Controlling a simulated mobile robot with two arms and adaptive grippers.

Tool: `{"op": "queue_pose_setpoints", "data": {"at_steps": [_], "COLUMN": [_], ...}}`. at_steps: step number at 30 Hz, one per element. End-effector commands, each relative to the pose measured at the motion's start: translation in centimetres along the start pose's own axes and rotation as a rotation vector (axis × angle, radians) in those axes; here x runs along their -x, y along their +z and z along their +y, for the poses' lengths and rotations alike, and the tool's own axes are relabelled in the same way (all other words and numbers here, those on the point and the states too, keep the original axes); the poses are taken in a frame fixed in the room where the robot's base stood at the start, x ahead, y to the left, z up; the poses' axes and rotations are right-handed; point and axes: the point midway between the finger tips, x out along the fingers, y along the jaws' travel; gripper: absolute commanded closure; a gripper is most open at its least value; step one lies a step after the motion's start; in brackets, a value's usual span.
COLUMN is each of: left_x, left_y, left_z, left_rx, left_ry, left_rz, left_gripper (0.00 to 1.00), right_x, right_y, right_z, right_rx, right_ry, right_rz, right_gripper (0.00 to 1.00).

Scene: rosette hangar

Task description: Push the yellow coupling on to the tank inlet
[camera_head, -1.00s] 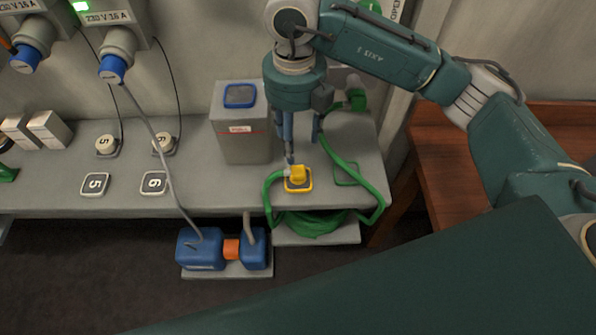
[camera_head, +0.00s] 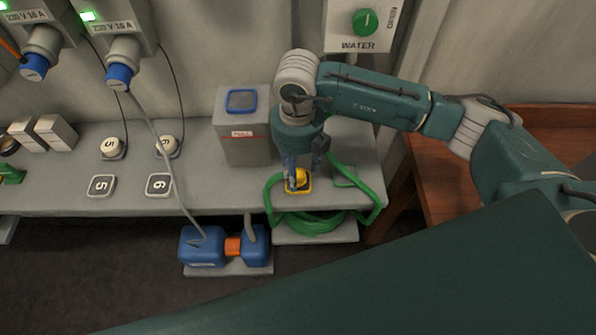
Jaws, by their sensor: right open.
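The yellow coupling (camera_head: 301,180) sits at the end of the green hose (camera_head: 333,190), on a yellow-edged square near the front of the grey bench. My right gripper (camera_head: 302,183) is open and pointing down at the coupling, with its fingers around or just in front of it; I cannot tell whether they touch it. The grey tank (camera_head: 243,146) stands left of the gripper, with a blue-rimmed square (camera_head: 242,100) on its top, which looks like the inlet. My left gripper is not in view.
A red-brown table (camera_head: 436,190) is at the right. Blue connectors (camera_head: 204,246) joined by an orange piece lie on a low shelf in front. Two plugged sockets (camera_head: 119,76) hang at the upper left. A green water knob (camera_head: 366,22) is on the wall. Coiled hose lies below the bench edge.

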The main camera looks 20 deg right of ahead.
Motion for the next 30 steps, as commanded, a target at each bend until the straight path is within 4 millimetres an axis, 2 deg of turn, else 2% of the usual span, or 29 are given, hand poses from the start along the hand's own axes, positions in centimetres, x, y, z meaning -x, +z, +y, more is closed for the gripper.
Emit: {"op": "queue_pose_setpoints", "data": {"at_steps": [5,14,17,21,30], "left_x": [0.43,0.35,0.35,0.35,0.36], "left_y": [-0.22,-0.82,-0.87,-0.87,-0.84], "left_z": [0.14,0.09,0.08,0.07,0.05], "left_rx": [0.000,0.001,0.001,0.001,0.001], "left_ry": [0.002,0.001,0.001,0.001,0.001], "left_rz": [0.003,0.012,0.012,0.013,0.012], "left_gripper": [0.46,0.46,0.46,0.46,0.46], "right_x": [-1.34,-1.43,-1.41,-1.39,-1.29], "right_y": [0.07,0.08,0.09,0.12,0.29], "right_z": [0.04,0.05,0.06,0.03,-0.04], "right_rx": [0.001,0.001,0.001,0.001,-0.001], "right_ry": [0.001,0.001,0.001,0.001,0.000], "right_rz": [-0.002,-0.002,-0.002,-0.003,-0.007], "right_gripper": [0.46,0.46,0.62,0.90,0.90]}}
